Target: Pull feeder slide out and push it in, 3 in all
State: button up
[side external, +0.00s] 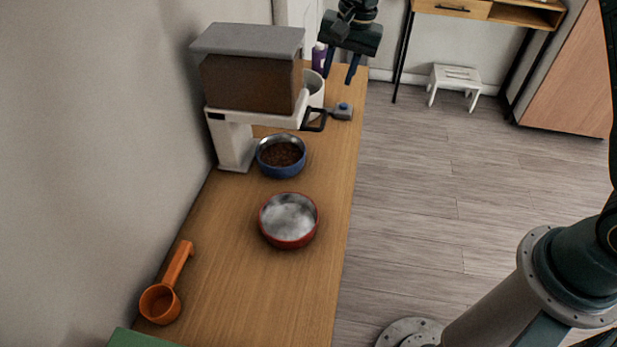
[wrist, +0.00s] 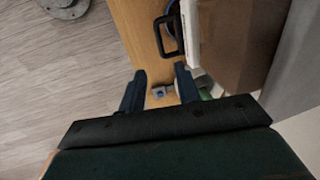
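The feeder has a brown hopper (side external: 250,84) under a grey lid and stands on a white base at the wall side of the counter. Its slide carries a black loop handle (side external: 317,121) on the right; the handle also shows in the wrist view (wrist: 160,37). How far out the slide is, I cannot tell. My gripper (side external: 340,77) is open and empty, above and behind the handle. In the wrist view its fingers (wrist: 159,74) are spread and apart from the handle. A blue bowl (side external: 281,172) of brown kibble stands below the feeder.
A small grey piece with a blue top (side external: 342,111) sits beside the handle. A white container (side external: 315,88) and purple bottle (side external: 319,58) stand behind. A red bowl (side external: 289,241) and orange scoop (side external: 160,302) lie nearer. The counter's right side is open floor.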

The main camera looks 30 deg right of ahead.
aim_at(325, 117)
jog(key=f, duration=0.3)
jog(key=w+a+f, duration=0.1)
jog(key=f, duration=0.6)
jog(key=shift+w+a+f, duration=0.25)
grip_shut()
